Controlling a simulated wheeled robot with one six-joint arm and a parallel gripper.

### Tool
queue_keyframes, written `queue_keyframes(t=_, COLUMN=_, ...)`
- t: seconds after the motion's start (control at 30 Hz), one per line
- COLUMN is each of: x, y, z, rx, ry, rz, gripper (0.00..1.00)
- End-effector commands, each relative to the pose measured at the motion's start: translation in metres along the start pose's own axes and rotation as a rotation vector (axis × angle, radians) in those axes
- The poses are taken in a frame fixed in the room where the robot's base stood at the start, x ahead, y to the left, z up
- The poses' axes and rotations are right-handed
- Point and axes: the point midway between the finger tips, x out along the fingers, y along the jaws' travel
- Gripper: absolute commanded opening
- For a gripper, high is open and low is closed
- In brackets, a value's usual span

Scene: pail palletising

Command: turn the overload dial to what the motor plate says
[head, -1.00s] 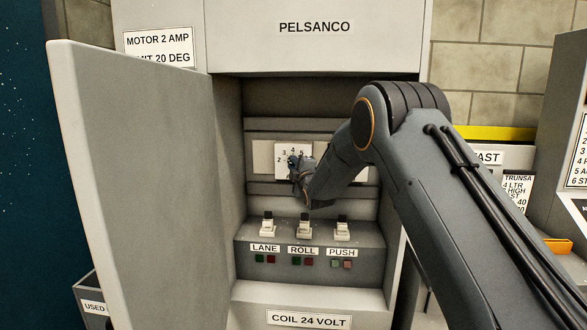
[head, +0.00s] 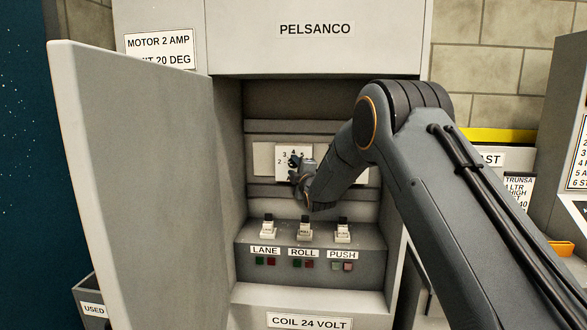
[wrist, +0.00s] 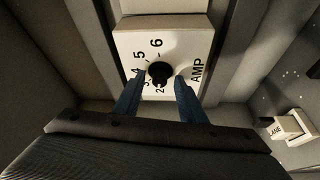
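The motor plate (head: 158,48) is a white label at the upper left in the head view. It reads "MOTOR 2 AMP"; the start of its lower line is hidden by the open door. The overload dial (wrist: 158,72) is a small black knob on a white plate marked with numbers up to 6 and "AMP". I cannot tell clearly which number it points to. My gripper (wrist: 160,79) is open, its two blue fingers on either side of the knob, with gaps visible. In the head view my gripper (head: 297,165) covers much of the dial plate (head: 283,150).
The grey cabinet door (head: 140,180) stands open at left. Below the dial, a ledge (head: 310,240) carries three switches labelled LANE, ROLL and PUSH, with small coloured buttons. A "COIL 24 VOLT" label (head: 309,321) is at the bottom. The cabinet walls closely surround my gripper.

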Motion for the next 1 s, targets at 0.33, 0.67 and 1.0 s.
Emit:
queue_keyframes(t=0.33, x=-0.047, y=-0.001, z=0.000, rx=0.000, ry=0.000, rz=0.000, gripper=0.37)
queue_keyframes(t=0.67, x=-0.073, y=-0.001, z=-0.001, rx=-0.001, ry=0.001, rz=0.000, gripper=0.37)
queue_keyframes(t=1.0, x=-0.076, y=-0.002, z=0.002, rx=0.011, ry=-0.006, rz=-0.012, gripper=0.37)
